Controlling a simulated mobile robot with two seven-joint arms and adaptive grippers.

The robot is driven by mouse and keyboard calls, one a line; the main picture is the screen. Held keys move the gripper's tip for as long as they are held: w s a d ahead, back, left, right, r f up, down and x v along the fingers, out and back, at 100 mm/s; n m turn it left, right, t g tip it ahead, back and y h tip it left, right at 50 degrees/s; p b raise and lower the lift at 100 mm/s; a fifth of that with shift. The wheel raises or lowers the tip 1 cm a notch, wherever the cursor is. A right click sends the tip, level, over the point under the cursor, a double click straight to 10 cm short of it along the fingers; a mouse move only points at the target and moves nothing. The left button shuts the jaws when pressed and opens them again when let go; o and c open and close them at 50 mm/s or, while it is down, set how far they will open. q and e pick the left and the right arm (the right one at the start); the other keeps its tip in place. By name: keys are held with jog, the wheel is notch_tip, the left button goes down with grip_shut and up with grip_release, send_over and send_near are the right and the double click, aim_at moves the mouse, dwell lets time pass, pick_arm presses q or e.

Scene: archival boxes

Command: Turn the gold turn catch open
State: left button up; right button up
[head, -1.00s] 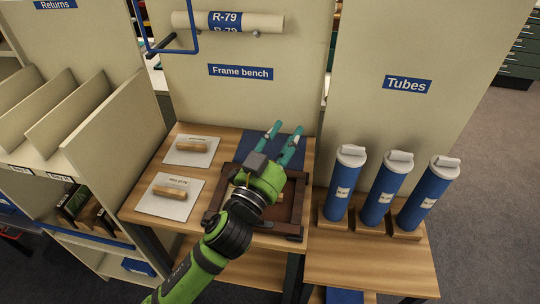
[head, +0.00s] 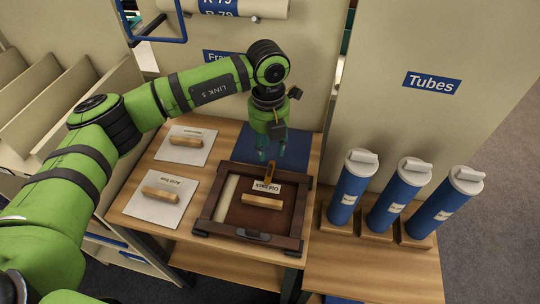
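The gold turn catch (head: 270,173) is a small narrow gold bar at the far rail of a dark brown frame (head: 209,211). It points from the rail toward the brown back panel (head: 240,215), which has a wooden handle (head: 262,201) and a label that seems to read "Old back". My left gripper (head: 272,154) points down just beyond the catch, over the blue mat (head: 300,158). Its teal fingertips are apart with nothing seen between them. I cannot tell whether a fingertip touches the catch. My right gripper is out of view.
The frame lies on a wooden bench (head: 228,130). Two pale boards with wooden handles (head: 186,142) (head: 160,194) lie to its left. Several blue tubes with white caps (head: 394,194) stand at the right. A tan panel (head: 310,75) rises behind the bench.

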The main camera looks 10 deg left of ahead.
aim_at(270, 170)
pick_arm(q)
jog(key=shift+a+f, duration=0.15)
jog(key=shift+a, duration=0.1)
notch_tip(270, 170, down, 6)
jog(key=shift+d+f+p, duration=0.1)
jog(key=shift+f+p, duration=0.15)
jog(key=shift+p, duration=0.65)
grip_shut()
